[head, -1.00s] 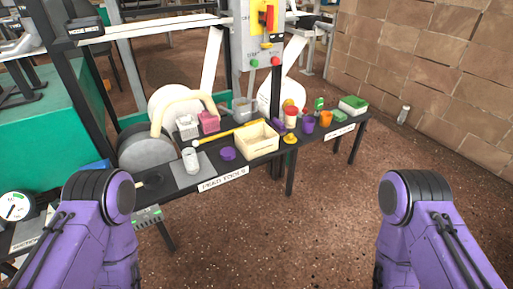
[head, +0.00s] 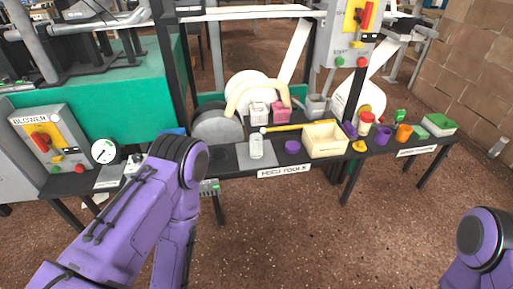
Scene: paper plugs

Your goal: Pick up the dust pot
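No label I can read marks the dust pot, so I cannot tell which container it is. A whitish jar (head: 256,148) stands upright on a grey pad on the long black table. A grey pot (head: 316,105) stands further back, and a red-and-white jar (head: 365,123) stands to the right. Small purple (head: 384,134) and orange (head: 403,132) cups are near the right end. A low purple piece (head: 292,147) lies beside the pad. Only purple links of my two arms show, at lower left and lower right. Both grippers are out of view.
A cream open box (head: 325,140) and a yellow rod (head: 300,126) lie mid-table. White (head: 258,113) and pink (head: 282,114) baskets stand behind. A blower control box (head: 52,138) and a round gauge (head: 104,151) are at left. The brown floor in front is clear.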

